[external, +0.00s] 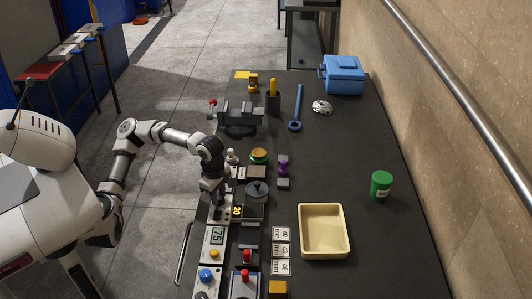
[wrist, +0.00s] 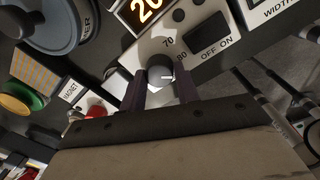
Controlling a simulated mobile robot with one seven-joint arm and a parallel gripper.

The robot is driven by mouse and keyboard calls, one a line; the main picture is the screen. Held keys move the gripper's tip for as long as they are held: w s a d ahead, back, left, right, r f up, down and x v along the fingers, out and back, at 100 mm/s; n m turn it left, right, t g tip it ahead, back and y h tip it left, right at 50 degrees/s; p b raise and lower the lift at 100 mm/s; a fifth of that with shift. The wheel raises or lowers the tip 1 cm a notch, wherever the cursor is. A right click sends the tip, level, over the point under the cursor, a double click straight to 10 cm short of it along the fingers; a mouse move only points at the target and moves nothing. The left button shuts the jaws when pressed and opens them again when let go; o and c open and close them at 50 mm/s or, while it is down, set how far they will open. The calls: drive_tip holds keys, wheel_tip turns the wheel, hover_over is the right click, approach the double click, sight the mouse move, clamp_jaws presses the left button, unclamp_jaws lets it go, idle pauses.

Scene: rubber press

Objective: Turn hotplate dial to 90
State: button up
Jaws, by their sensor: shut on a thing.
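The hotplate panel (wrist: 222,22) fills the top middle of the wrist view, with an orange display (wrist: 146,8) reading 20 and an OFF/ON switch (wrist: 210,36). The round grey dial (wrist: 160,72) sits below the printed numbers, of which 70 and what looks like 90 or 80 are readable. A white mark on the dial points roughly right in the wrist view. My gripper (wrist: 160,86) has one finger on each side of the dial and is shut on it. In the external view my gripper (external: 215,208) reaches down at the hotplate (external: 249,212) and hides the dial.
A panel reading 75 (external: 217,236) and red-topped controls (external: 246,256) are close in front. A cream tray (external: 347,233) lies right; a green jar (external: 381,185) stands beyond it. The bench between them is clear.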

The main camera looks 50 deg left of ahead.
drive_tip(key=m+b, duration=0.1)
drive_tip(key=m, duration=0.5)
drive_tip(key=shift+m, duration=0.4)
idle(0.3)
drive_tip(key=o, duration=1)
drive_tip(key=shift+c, duration=0.2)
wheel_tip(320, 180, up, 14)
drive_tip(key=shift+s+a, duration=0.15)
drive_tip(key=shift+s, duration=0.2)
drive_tip(key=shift+f+h, duration=0.1)
drive_tip(key=shift+h, duration=0.2)
